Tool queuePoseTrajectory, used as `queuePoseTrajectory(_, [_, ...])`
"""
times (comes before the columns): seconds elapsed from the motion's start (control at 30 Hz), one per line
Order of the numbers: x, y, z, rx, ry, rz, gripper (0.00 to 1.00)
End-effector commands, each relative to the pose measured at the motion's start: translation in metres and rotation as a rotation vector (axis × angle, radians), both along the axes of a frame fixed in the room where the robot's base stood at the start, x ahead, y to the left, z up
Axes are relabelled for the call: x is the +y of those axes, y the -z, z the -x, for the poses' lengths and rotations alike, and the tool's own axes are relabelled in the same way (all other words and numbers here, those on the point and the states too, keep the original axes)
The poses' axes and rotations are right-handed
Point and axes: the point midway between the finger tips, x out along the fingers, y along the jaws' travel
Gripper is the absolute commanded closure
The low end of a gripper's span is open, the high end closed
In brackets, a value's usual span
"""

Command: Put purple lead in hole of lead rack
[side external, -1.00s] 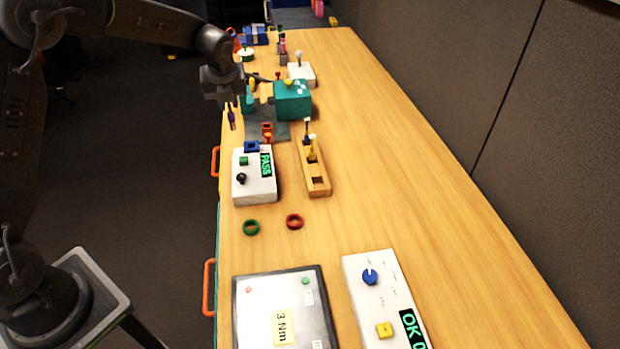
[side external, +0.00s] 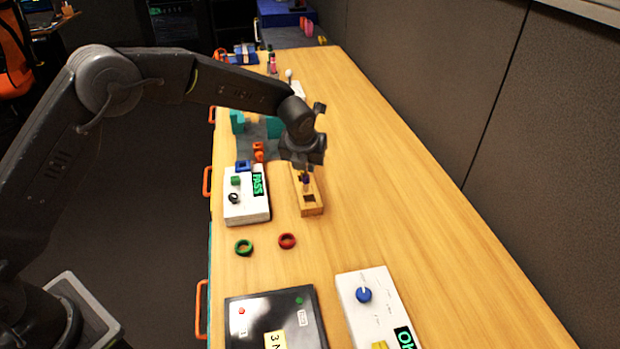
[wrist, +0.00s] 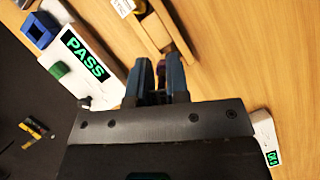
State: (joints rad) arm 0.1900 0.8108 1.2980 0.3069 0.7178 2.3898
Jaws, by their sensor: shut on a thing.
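The lead rack (side external: 310,208) is a narrow wooden block with square holes, standing to the right of the white PASS box; part of it also shows in the wrist view (wrist: 148,30). My gripper (side external: 304,170) is over the rack and pointing down. It is shut on the purple lead (side external: 305,179), whose purple part shows below the fingers and, in the wrist view, between the blue-grey fingertips (wrist: 160,75). The near square hole of the rack is visible and empty. I cannot tell whether the lead's lower end is in a hole or above it. My gripper hides the rack's far part.
The white PASS box (side external: 247,208) stands just left of the rack. A green ring (side external: 243,247) and a red ring (side external: 287,241) lie nearer. A dark panel (side external: 250,318) and a white box with a blue knob (side external: 364,295) are at the front. The table's right side is clear.

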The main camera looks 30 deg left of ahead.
Motion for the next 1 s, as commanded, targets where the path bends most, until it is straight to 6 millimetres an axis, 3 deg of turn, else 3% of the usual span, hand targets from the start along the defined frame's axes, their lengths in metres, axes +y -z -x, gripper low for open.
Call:
queuePoseTrajectory(0.23, [-0.009,0.013,-0.003,0.001,-0.002,-0.001,1.0])
queuePoseTrajectory(0.5, [-0.009,0.046,-0.003,0.001,-0.001,0.0,1.0])
queuePoseTrajectory(0.83, [-0.009,0.049,-0.003,0.0,-0.001,-0.001,1.0])
queuePoseTrajectory(0.87, [-0.009,0.049,-0.003,0.0,-0.001,-0.001,0.83])
queuePoseTrajectory(1.0, [-0.009,0.049,-0.003,0.0,-0.001,-0.001,0.7])
